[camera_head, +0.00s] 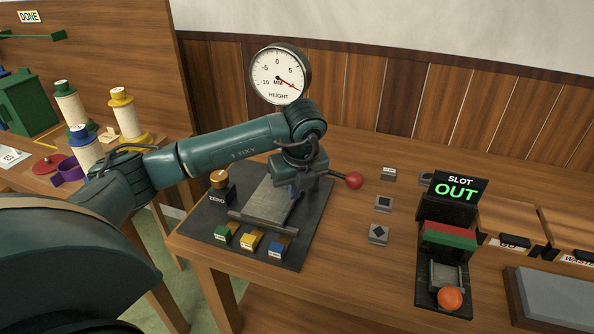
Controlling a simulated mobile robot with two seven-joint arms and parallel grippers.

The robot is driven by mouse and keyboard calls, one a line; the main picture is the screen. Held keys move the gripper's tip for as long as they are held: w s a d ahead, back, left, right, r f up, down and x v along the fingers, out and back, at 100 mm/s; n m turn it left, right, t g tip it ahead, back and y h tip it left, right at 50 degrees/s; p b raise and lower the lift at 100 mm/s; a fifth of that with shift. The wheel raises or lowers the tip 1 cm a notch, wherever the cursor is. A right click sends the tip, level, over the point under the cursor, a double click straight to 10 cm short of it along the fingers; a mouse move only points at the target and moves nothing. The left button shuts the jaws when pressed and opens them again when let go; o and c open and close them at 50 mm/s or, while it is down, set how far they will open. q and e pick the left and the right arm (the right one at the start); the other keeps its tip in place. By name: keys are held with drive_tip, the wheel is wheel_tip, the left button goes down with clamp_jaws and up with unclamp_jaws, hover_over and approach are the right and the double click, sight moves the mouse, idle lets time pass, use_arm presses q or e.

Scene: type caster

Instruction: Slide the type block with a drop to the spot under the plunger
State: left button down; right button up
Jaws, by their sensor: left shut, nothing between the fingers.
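Several small grey type blocks stand on the table right of the gauge stand: one in front (377,235), one in the middle (383,203), one at the back (388,173) and one partly behind the slot sign (426,178). The front one has a dark diamond-like mark; which block bears a drop is too small to tell. My left gripper (293,190) is shut and empty, low over the grey metal plate (268,203) of the gauge stand, left of the blocks. My left arm and wrist hide the plunger and the spot under it. My right gripper is not in view.
A round height gauge (280,75) stands behind my wrist. A red-ball lever (354,180) sticks out between gripper and blocks. Green, yellow and blue keys (252,241) and a brass zero knob (219,179) edge the black base. A slot unit (448,238) reading OUT stands at right.

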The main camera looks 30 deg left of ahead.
sight(286, 190)
use_arm(q)
drive_tip(key=shift+x, duration=1)
drive_tip(key=shift+w+a+r+p, duration=0.1)
drive_tip(key=shift+w+a+p, duration=0.15)
drive_tip(key=shift+w+a, duration=0.25)
drive_tip(key=shift+w+a+r+p, duration=0.1)
drive_tip(key=shift+w+a+p, duration=0.15)
drive_tip(key=shift+a, duration=0.35)
drive_tip(key=shift+w+a, duration=0.4)
drive_tip(key=shift+a, duration=0.1)
drive_tip(key=shift+w+a+f+b, duration=0.2)
drive_tip(key=shift+w+a+b, duration=0.15)
drive_tip(key=shift+a+b, duration=0.15)
drive_tip(key=shift+w+a+r, duration=0.1)
drive_tip(key=shift+w+a, duration=0.05)
drive_tip(key=shift+a, duration=0.05)
drive_tip(key=shift+r, duration=0.15)
